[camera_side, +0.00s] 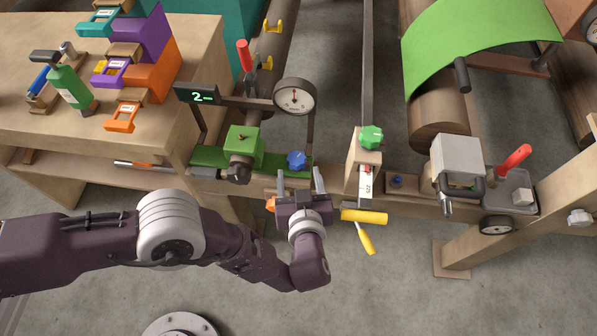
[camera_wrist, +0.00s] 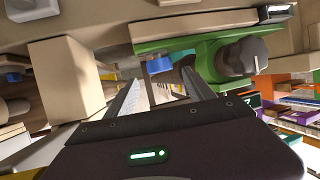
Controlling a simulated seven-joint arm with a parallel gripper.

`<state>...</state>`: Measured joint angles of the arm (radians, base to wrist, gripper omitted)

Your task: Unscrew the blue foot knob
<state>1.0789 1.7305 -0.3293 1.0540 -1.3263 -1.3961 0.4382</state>
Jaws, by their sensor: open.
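The blue knob (camera_side: 297,160) sits at the right end of a green base plate (camera_side: 210,157) on the wooden beam. It also shows in the wrist view (camera_wrist: 159,65) as a small blue shape under the green plate's end, beyond my fingertips. My gripper (camera_side: 300,177) is just in front of the knob on the near side of the beam, with its fingers spread. In the wrist view my gripper (camera_wrist: 160,80) has both fingers apart with nothing between them. The knob lines up with the gap, apart from the fingers as far as I can tell.
A green block (camera_side: 243,145) with a dark knob stands left of the blue knob. A wooden post (camera_side: 360,160) with a green knob (camera_side: 371,138) stands to the right. Yellow handles (camera_side: 364,216) stick out beside my gripper. A dial gauge (camera_side: 294,96) hangs behind.

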